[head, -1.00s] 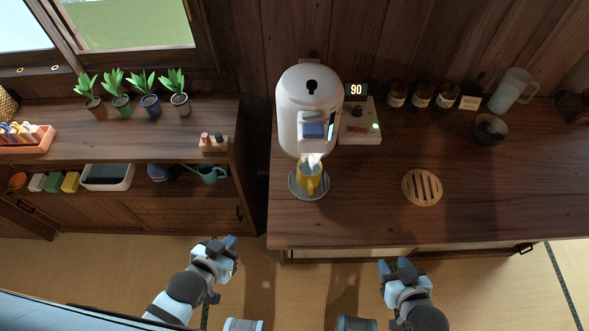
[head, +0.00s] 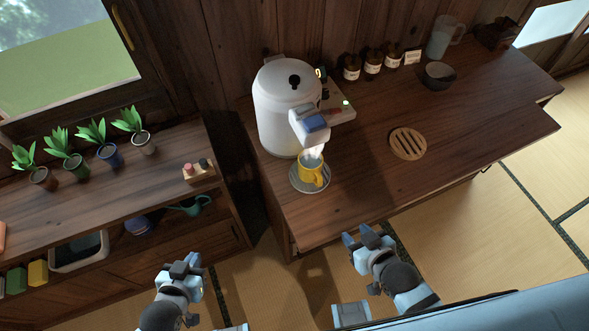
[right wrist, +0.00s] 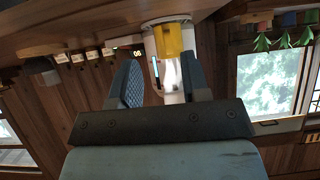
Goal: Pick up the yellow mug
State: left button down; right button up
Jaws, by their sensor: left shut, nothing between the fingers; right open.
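The yellow mug (head: 312,170) stands upright on a round grey tray (head: 297,181) under the spout of the white hot-water pot (head: 282,108). White steam or water shows at its mouth. In the right wrist view the yellow mug (right wrist: 175,40) appears upside down, beyond the fingers. My right gripper (head: 362,238) is open and empty, in front of the counter edge, apart from the mug and to its lower right. It also shows in the right wrist view (right wrist: 162,85). My left gripper (head: 190,262) is shut and empty, low in front of the left shelf.
A round slatted wooden trivet (head: 408,144) lies on the counter (head: 360,190), right of the mug. A dark bowl (head: 439,76), brown jars (head: 373,62) and a clear pitcher (head: 440,38) stand behind. Potted plants (head: 108,154) line the left shelf.

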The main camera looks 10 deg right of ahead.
aim_at(310, 161)
jog(key=j+z, duration=0.15)
jog(key=j, duration=0.65)
jog(key=j+z, duration=0.15)
jog(key=j, duration=0.65)
jog(key=k, duration=0.05)
